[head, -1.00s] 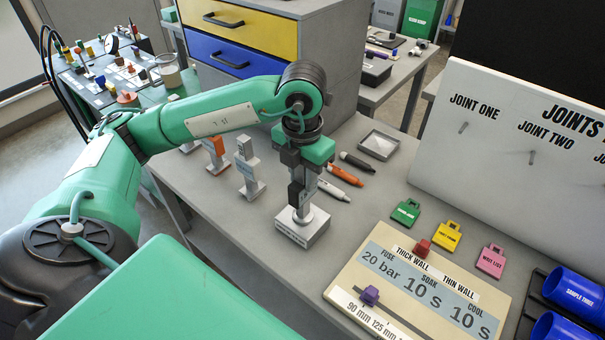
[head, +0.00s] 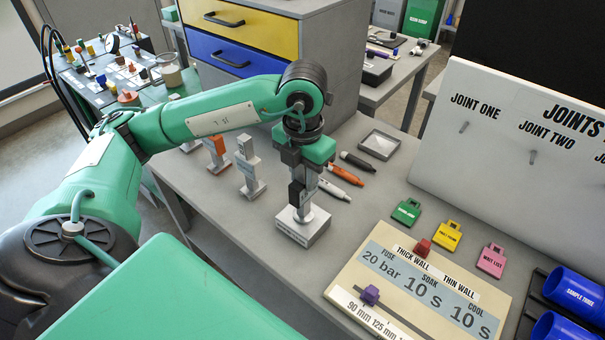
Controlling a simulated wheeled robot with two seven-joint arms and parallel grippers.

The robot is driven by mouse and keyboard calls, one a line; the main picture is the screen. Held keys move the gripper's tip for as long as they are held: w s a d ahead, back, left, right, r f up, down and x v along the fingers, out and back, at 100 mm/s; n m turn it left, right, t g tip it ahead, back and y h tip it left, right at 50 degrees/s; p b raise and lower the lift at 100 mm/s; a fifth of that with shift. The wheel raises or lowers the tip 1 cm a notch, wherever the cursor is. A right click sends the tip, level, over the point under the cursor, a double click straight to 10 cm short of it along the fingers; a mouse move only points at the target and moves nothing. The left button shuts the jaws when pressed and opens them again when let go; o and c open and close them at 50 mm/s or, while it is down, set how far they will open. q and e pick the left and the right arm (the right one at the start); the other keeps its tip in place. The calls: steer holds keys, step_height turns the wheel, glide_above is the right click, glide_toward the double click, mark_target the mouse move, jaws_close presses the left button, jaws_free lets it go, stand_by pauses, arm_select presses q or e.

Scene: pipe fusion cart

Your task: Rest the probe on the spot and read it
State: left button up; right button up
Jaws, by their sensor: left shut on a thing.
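My left gripper (head: 307,165) points straight down over the table. It is shut on the probe, a slim grey upright piece with a dark face (head: 297,196) on its side. The probe's lower end is at a small round disc on top of a pale grey labelled block (head: 303,232). It looks upright and seems to touch the disc, but the exact contact is too small to tell. The gripper hides the probe's top, and I cannot read any value on its face. My right gripper is not in view.
Grey (head: 248,172) and orange-topped (head: 216,152) upright pieces stand left of the gripper. Several markers (head: 346,174) and a shallow tray (head: 380,144) lie right of it. A settings board (head: 415,290), coloured tags (head: 447,236) and blue pipes (head: 575,290) fill the right front.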

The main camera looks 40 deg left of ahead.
arm_select(q)
steer(key=shift+s+f, duration=0.1)
steer(key=shift+f, duration=0.1)
stand_by(0.5)
steer(key=o, duration=1)
steer(key=shift+r, duration=0.1)
step_height(320, 180, up, 14)
steer(key=shift+f+p, duration=0.15)
steer(key=shift+p, duration=0.2)
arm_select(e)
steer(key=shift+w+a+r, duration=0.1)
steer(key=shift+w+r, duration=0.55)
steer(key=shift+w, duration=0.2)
